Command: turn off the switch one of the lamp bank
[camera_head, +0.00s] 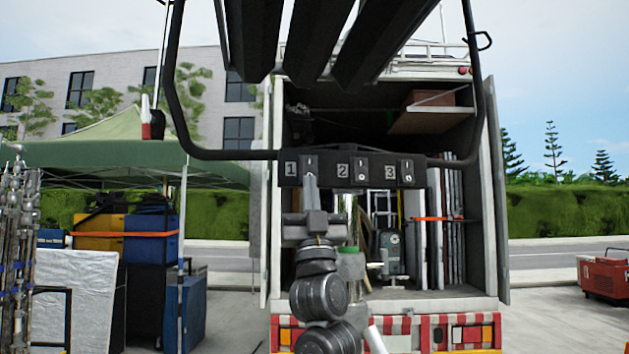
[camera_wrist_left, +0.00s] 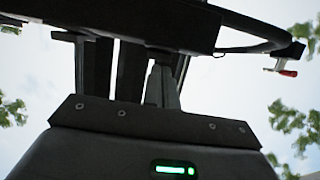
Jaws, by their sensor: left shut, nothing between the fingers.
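The lamp bank (camera_head: 340,35) is a set of black lamp bars in a curved black tube frame. Its black switch panel (camera_head: 333,168) carries the labels 1, 2 and 3. Switch one (camera_head: 309,160) is beside the label 1, at the panel's left. My left gripper (camera_head: 310,178) is shut and empty, pointing up, with its tips just at or below switch one; I cannot tell if they touch. In the left wrist view, the shut fingers (camera_wrist_left: 163,85) point up toward the black underside of the lamp bank (camera_wrist_left: 150,22). The right gripper is not in view.
A silver stand with a green clamp (camera_head: 351,265) stands just right of my left arm. Behind is an open truck (camera_head: 491,200) with panels and gear inside. A green canopy (camera_head: 110,140) with cases is at left, a red generator (camera_head: 605,277) at right.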

